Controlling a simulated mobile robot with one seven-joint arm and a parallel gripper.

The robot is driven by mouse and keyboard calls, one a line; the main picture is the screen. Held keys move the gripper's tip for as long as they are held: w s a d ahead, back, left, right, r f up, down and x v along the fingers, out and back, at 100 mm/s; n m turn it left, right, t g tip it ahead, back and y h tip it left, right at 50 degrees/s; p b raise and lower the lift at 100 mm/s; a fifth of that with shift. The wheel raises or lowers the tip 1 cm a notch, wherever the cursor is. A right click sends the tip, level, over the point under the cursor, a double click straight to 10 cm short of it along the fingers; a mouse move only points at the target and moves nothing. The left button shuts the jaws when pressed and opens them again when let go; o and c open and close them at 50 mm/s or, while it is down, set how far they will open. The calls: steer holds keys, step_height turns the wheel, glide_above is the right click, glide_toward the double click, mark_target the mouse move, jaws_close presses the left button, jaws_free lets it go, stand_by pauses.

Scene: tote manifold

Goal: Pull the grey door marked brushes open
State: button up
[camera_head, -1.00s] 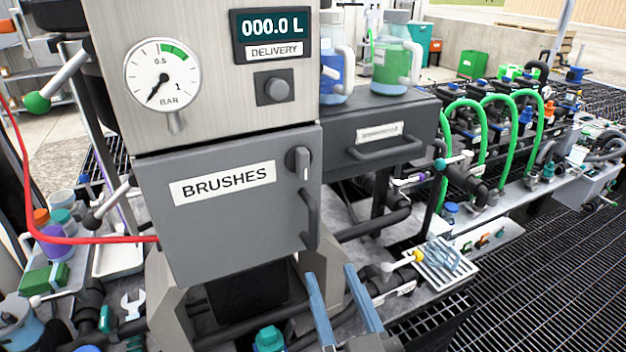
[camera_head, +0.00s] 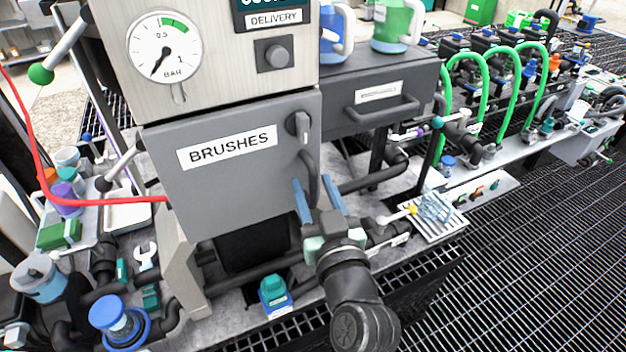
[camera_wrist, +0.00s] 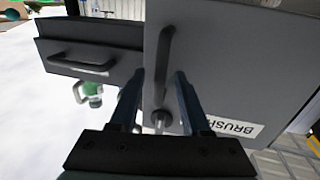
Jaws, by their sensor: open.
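The grey door (camera_head: 222,190) marked BRUSHES is shut flush under the gauge panel. Its white label (camera_head: 228,147) shows upside down in the wrist view (camera_wrist: 236,128). A dark curved handle (camera_head: 313,165) runs up the door's right edge, below a round knob latch (camera_head: 299,125). My gripper (camera_head: 314,184) is open and empty, its blue fingers pointing at the door. In the head view the fingers lie on either side of the handle's lower part. In the wrist view the handle (camera_wrist: 164,50) also lies between the fingertips (camera_wrist: 158,76). I see no clear contact.
A dark grey drawer (camera_head: 380,98) with its own handle is to the right of the door. Pipes (camera_head: 245,278) and a teal-capped blue bottle (camera_head: 274,294) are below. A red hose (camera_head: 35,150) hangs at left. A tray (camera_head: 440,222) is at lower right.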

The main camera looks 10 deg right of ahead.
steer(key=shift+w, duration=0.45)
jaws_close()
stand_by(1.2)
